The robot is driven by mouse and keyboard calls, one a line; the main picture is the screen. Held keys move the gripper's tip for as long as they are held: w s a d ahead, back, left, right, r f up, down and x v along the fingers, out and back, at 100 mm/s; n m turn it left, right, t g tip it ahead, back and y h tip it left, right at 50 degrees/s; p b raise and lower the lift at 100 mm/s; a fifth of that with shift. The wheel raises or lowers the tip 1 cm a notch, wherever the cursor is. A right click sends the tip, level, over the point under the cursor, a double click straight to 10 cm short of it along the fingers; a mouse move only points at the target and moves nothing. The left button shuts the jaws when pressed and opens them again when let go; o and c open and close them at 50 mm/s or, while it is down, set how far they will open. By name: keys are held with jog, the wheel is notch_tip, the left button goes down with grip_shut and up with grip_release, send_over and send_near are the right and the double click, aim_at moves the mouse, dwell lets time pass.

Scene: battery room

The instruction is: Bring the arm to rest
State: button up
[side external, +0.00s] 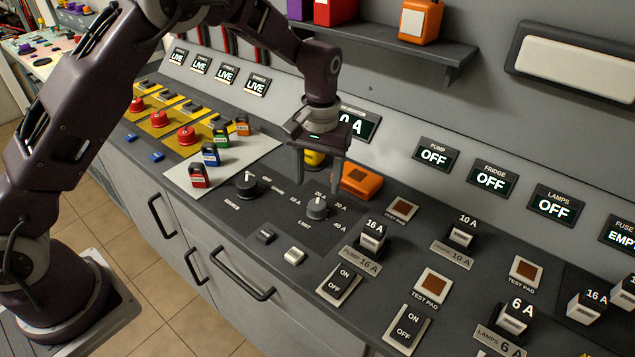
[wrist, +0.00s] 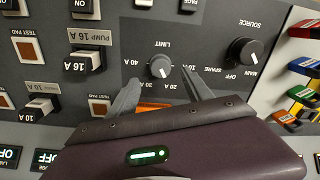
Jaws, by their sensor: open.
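My gripper (side external: 321,172) hangs above the sloped control panel (side external: 262,218), fingers pointing down, open with nothing between them. In the side view it is behind the limit knob (side external: 317,207) and in front of the display that reads partly "0 A" (side external: 358,124). The wrist view shows both fingers (wrist: 160,92) apart, with the limit knob (wrist: 160,66) beyond and between their tips. An orange block (side external: 361,182) sits just right of the fingers, and a yellow thing (side external: 314,158) shows partly behind them. The gripper's exact height over the panel is unclear.
The source knob (side external: 246,184) is left of the limit knob. Small coloured padlock-like blocks (side external: 211,155) stand on a pale plate, with red buttons (side external: 186,135) behind. Breakers, test pads (side external: 432,286) and rocker switches (side external: 339,285) fill the right. A shelf (side external: 395,48) juts out above.

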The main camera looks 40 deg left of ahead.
jog(key=s+a+r+m+t+h, duration=0.1)
jog(key=s+r, duration=0.4)
jog(key=r, duration=0.3)
jog(key=s+a+r+t, duration=0.1)
jog(key=s+a+r, duration=0.1)
jog(key=s+r, duration=0.5)
jog(key=s+a+r+m+t, duration=0.1)
jog(key=s+t, duration=0.1)
jog(key=s, duration=0.7)
jog(key=s+a+r+m+t, duration=0.1)
jog(key=s+r, duration=0.1)
jog(key=s, duration=0.7)
jog(key=shift+s+a+r+m+t+y, duration=0.15)
jog(key=shift+s+r+m+t+y, duration=0.15)
jog(key=shift+m+t, duration=0.1)
